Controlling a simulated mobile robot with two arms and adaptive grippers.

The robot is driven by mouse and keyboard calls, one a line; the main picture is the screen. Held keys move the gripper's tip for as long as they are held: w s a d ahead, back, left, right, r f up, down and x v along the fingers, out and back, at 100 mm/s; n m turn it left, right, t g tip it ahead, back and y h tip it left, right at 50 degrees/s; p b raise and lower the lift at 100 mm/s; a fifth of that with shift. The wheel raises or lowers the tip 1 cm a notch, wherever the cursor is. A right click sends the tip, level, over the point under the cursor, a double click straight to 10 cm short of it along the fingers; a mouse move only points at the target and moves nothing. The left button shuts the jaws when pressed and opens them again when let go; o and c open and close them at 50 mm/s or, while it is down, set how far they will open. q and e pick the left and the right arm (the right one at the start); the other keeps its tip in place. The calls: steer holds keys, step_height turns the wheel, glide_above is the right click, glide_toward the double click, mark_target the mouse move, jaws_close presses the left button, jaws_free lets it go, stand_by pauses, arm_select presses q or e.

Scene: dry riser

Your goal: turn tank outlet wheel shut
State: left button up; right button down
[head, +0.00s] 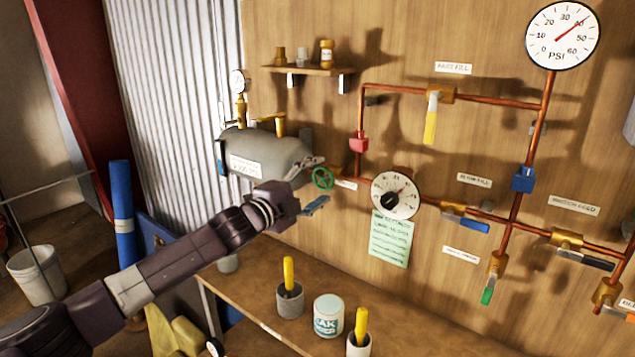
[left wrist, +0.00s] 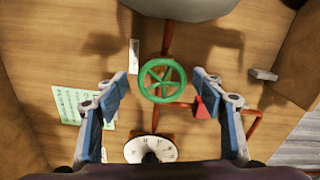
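The tank outlet wheel is a small green spoked handwheel (head: 323,178) on the copper pipe right of the grey tank (head: 268,150). In the left wrist view the green wheel (left wrist: 162,80) sits between and beyond my open fingers, with a gap on both sides. My left gripper (head: 314,184) is beside the wheel in the head view, its blue-padded fingers spread apart; it also shows in the left wrist view (left wrist: 163,100). Nothing is held. My right gripper is not in view.
A red fitting (head: 358,142), a dial gauge (head: 397,195) and a green notice (head: 391,238) are close right of the wheel. Below stands a bench (head: 262,312) with a white can (head: 328,315) and yellow-handled tools in cups. A small shelf (head: 312,70) is above the tank.

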arm_select(q)
steer(key=shift+r, duration=0.1)
steer(key=v, duration=1.2)
